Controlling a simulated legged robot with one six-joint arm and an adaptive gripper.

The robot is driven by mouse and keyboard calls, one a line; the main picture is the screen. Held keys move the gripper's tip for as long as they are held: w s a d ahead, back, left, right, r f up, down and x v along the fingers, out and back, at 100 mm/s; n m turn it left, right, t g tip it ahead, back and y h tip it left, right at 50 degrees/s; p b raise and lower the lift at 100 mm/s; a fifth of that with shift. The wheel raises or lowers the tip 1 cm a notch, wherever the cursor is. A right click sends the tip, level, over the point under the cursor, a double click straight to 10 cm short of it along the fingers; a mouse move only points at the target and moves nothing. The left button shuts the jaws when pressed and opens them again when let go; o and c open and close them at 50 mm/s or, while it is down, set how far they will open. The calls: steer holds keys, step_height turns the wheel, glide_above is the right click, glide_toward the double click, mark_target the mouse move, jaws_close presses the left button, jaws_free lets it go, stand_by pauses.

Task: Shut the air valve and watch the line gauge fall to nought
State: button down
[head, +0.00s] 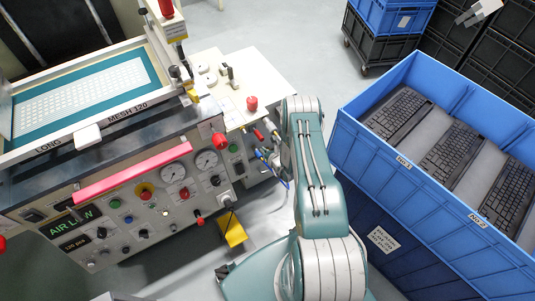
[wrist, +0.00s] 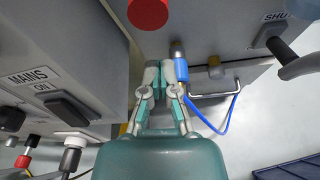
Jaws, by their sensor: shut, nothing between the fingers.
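In the wrist view my gripper (wrist: 166,70) is shut and empty, its fingertips close to a blue hose fitting (wrist: 181,68) under the grey machine body; I cannot tell whether they touch it. A dark lever (wrist: 284,48) with a grey grip is at the right edge, apart from the fingers, beside a cut-off label (wrist: 274,17) reading "SHU". It looks like the valve handle; its full position is cut off. In the head view two round gauges, a left one (head: 172,172) and a right one (head: 207,160), sit on the panel; their needles are too small to read.
A red knob (wrist: 148,12) hangs just above my fingers, and a "MAINS ON" switch (wrist: 68,107) is at left. A blue hose (wrist: 228,118) loops below. A blue crate of keyboards (head: 345,125) stands right of my arm.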

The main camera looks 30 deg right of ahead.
mark_target(258, 134)
steer(key=w+r, duration=0.2)
steer(key=r, duration=0.1)
steer(key=shift+w+d, duration=0.15)
steer(key=shift+w, duration=0.25)
steer(key=shift+r, duration=0.5)
steer(key=shift+s+f, duration=0.1)
